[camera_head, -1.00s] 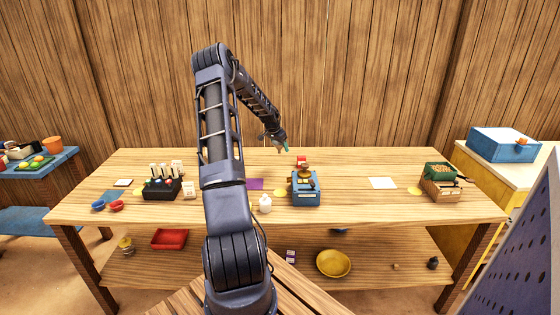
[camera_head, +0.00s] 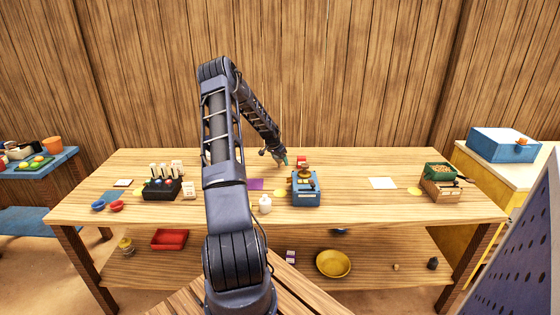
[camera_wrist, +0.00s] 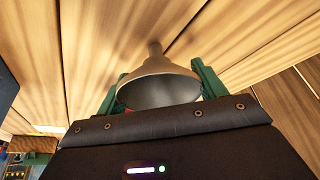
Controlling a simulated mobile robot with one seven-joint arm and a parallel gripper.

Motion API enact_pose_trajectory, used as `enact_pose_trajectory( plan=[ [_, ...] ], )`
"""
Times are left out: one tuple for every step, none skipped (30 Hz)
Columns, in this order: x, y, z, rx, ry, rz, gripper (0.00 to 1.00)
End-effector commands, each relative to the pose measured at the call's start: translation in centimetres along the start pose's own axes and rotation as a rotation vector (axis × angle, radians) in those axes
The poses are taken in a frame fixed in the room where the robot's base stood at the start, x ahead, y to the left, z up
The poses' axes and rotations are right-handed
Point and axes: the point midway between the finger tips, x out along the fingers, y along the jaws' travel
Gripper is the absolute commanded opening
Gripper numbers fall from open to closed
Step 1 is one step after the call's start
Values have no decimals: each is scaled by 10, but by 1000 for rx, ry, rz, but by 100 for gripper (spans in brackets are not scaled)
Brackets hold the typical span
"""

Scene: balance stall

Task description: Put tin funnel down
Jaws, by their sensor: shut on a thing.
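The tin funnel (camera_wrist: 158,88) is a dull grey metal cone. In the wrist view its wide mouth faces the camera and its narrow spout points away. My gripper (camera_wrist: 157,84) is shut on it, with one green finger on each side of the cone. In the head view my gripper (camera_head: 284,161) is low over the back middle of the wooden table (camera_head: 345,208), behind the blue box. The funnel is too small or hidden to make out there. I cannot tell whether it touches the tabletop.
A blue box with brass parts on top (camera_head: 306,192) stands in front of my gripper, with a small red item (camera_head: 301,160) close on the right. The right-centre tabletop is mostly clear.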

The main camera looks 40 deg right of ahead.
Motion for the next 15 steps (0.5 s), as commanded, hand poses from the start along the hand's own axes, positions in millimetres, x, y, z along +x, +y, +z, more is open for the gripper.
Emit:
enact_pose_trajectory(
  plan=[
    [0,0,0,0,0,0,48],
    [1,0,1,0,0,0,48],
    [2,0,1,0,0,0,48],
    [3,0,1,0,0,0,48],
    [3,0,1,0,0,0,74],
    [2,0,1,0,0,0,81],
    [2,0,1,0,0,0,87],
    [3,0,1,0,0,0,91],
    [2,0,1,-1,0,0,91],
    [2,0,1,-1,0,0,91],
    [2,0,1,-1,0,0,91],
    [2,0,1,-1,0,0,91],
    [2,0,1,-1,0,0,91],
    [2,0,1,-1,0,0,91],
    [2,0,1,-1,0,0,91]
  ],
)
